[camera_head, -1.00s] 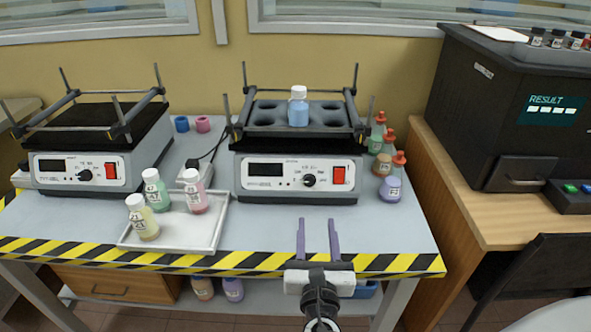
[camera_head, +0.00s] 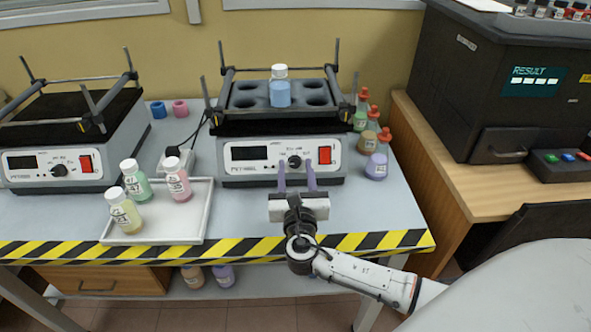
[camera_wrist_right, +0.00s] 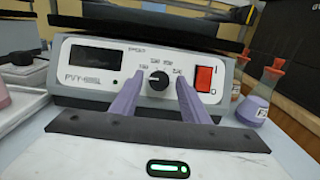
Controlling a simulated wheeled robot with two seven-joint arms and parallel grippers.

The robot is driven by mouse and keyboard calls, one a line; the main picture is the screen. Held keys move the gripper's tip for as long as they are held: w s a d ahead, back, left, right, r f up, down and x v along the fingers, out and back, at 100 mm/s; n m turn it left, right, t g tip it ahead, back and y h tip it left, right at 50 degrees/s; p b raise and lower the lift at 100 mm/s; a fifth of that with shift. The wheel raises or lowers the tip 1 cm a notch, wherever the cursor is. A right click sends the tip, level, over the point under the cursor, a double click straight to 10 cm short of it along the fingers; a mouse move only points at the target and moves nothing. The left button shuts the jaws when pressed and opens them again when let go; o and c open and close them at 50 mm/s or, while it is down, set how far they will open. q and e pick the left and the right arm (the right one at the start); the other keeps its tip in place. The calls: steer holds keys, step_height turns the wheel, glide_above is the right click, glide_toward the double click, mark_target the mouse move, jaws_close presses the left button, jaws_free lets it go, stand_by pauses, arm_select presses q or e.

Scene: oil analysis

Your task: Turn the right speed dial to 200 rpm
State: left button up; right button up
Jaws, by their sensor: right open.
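The right shaker (camera_head: 282,160) stands on the table with a bottle of blue liquid (camera_head: 280,92) in its top tray. Its black speed dial (camera_head: 295,161) is on the white front panel and shows larger in the right wrist view (camera_wrist_right: 159,80). The panel's display (camera_wrist_right: 95,57) is dark. My right gripper (camera_head: 296,168) is open and empty, its two purple fingers pointing at the panel. In the right wrist view the fingertips lie left and right of the dial, slightly below it; I cannot tell whether they touch the panel. My left gripper is not in view.
A red switch (camera_wrist_right: 204,78) sits just right of the dial. A white tray (camera_head: 195,228) with three bottles lies to the left, near a second shaker (camera_head: 62,165). Several red-capped bottles (camera_head: 377,165) stand right of the shaker.

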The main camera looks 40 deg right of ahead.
steer(key=c, duration=1)
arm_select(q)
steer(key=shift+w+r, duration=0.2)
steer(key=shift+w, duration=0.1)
